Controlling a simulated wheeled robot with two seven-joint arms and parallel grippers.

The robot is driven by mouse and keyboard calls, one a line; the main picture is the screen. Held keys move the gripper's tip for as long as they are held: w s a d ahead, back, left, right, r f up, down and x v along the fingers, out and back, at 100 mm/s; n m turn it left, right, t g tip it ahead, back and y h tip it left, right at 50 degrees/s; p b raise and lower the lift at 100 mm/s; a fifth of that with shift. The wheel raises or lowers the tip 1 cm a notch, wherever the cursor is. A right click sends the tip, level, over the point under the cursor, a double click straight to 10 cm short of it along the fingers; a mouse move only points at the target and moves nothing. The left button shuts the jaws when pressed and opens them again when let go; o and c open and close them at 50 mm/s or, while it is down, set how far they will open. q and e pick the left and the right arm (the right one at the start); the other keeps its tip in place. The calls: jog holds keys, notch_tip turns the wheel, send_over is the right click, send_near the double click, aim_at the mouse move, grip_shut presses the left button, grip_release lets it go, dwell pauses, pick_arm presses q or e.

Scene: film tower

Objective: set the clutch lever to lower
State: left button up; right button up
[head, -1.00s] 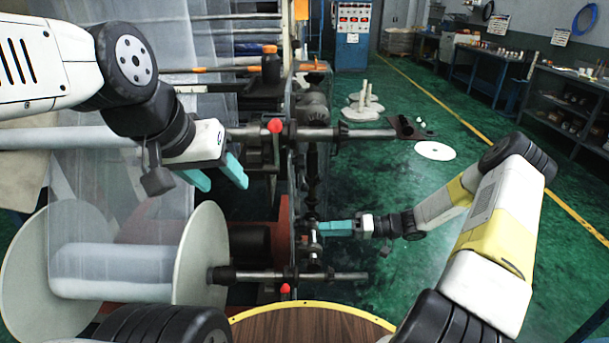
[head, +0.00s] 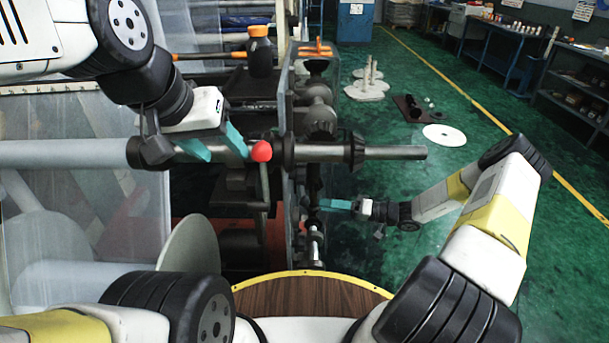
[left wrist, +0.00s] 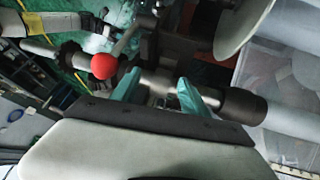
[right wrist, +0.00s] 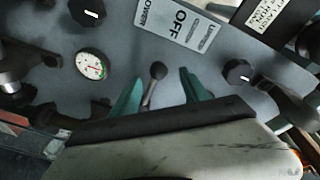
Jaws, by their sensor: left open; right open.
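The lever with a dark ball knob (right wrist: 158,70) stands on a grey panel in the right wrist view. A plate (right wrist: 180,24) beside it reads LOWER, OFF and a partly cut-off word starting with U. My right gripper (right wrist: 160,92) is open, with one teal finger on each side of the lever; I cannot tell whether they touch it. In the head view, my right gripper (head: 336,205) is side-on at the machine's side plate, and the lever is hidden. My left gripper (head: 222,145) is open beside a red ball knob (head: 261,151) on another lever.
A horizontal shaft (head: 395,153) juts right from the machine. In the left wrist view, the shaft (left wrist: 155,82) crosses near the left fingers. A gauge (right wrist: 91,64) and dark dials flank the right gripper. Green floor lies open at right, with a white disc (head: 444,135).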

aim_at(304, 200)
jog(key=a, duration=0.2)
jog(key=w+a, duration=0.1)
jog(key=a, duration=0.2)
jog(key=w+a, duration=0.1)
jog(key=a, duration=0.1)
jog(key=shift+w+a, duration=0.1)
jog(key=shift+a, duration=0.25)
grip_shut()
dwell(1.2)
